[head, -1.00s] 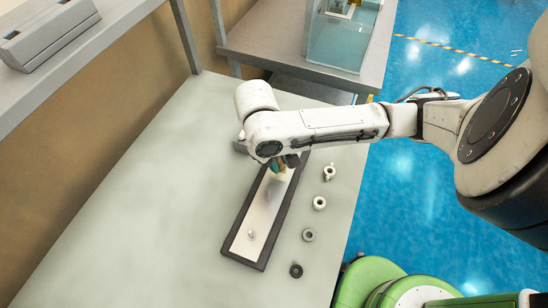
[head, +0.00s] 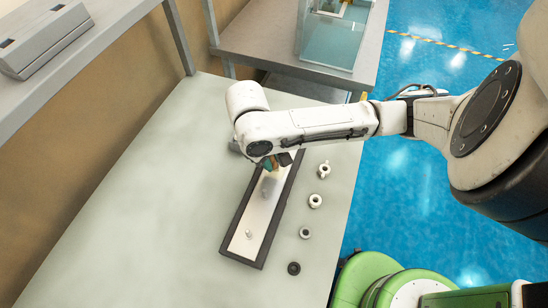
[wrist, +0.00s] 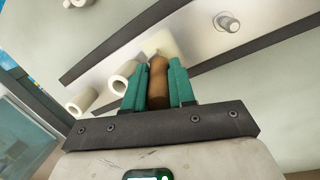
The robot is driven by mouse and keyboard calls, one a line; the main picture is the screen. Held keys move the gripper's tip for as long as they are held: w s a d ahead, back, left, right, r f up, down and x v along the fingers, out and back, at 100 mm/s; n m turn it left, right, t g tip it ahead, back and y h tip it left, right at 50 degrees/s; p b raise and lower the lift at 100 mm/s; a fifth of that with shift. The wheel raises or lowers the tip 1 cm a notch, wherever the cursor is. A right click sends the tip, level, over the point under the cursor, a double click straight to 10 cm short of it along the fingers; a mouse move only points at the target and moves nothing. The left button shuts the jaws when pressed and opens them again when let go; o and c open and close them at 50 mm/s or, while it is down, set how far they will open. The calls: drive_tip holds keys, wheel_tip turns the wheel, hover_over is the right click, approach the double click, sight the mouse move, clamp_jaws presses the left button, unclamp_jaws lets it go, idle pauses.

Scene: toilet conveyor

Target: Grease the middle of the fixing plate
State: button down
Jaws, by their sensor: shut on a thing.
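The fixing plate (head: 256,222) is a long pale metal strip in a dark frame, lying lengthwise on the bench. A small metal peg (head: 249,233) stands near its front end; a peg also shows on the plate in the wrist view (wrist: 228,22). My gripper (head: 271,163) is over the far half of the plate. In the wrist view, its teal fingers (wrist: 158,88) are shut on a brown-handled tool (wrist: 158,78), which looks like a brush. The pale tip points towards the plate; I cannot tell whether it touches. A greyish patch shows on the plate below my gripper.
Several small ring-like parts stand in a row right of the plate, including a white one (head: 315,201) and a dark one (head: 294,268). The bench (head: 150,200) is clear on the left. A grey shelf (head: 120,20) runs above its left side. A glass-sided box (head: 335,35) stands behind.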

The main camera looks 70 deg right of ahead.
drive_tip(key=shift+w, duration=0.75)
drive_tip(key=shift+s+p, duration=0.3)
drive_tip(key=shift+s, duration=1.55)
drive_tip(key=shift+w+r+p, duration=0.1)
drive_tip(key=shift+w+p, duration=0.3)
drive_tip(key=shift+w, duration=0.3)
drive_tip(key=shift+w+p, duration=0.3)
drive_tip(key=shift+w, duration=0.85)
drive_tip(key=shift+s, duration=1)
drive_tip(key=shift+s, duration=0.1)
